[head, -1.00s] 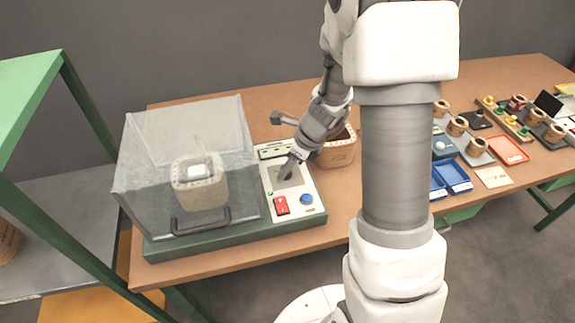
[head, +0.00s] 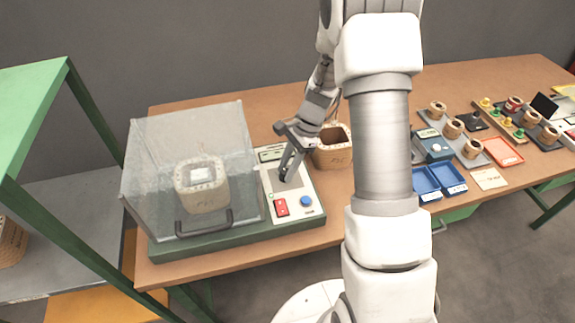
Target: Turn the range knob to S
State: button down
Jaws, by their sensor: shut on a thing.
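The tester (head: 240,244) is a green-based unit on the wooden table with a pale control panel (head: 297,190) on its right side. My gripper (head: 286,177) points down at the middle of this panel, its fingers shut on the range knob. The fingers cover the knob, so its pointer and the S mark cannot be read. A small display (head: 271,154) is at the panel's back.
Blue trays (head: 438,181) and several coils are farther right. A green-framed shelf (head: 40,95) stands left.

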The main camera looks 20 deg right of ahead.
jog(key=n+g, duration=0.1)
jog(key=n, duration=0.2)
jog(key=n+g+p, duration=0.1)
jog(key=n, duration=0.2)
jog(key=shift+w+a+h, duration=0.1)
jog(key=shift+w+h, duration=0.05)
jog(key=shift+h, duration=0.25)
dwell(0.3)
jog(key=c, duration=0.6)
grip_release()
jog(key=p+v, duration=0.1)
jog(key=v, duration=1.6)
jog(key=shift+w+a+r, duration=0.15)
jog(key=shift+w+r, duration=0.05)
jog(key=shift+w, duration=0.05)
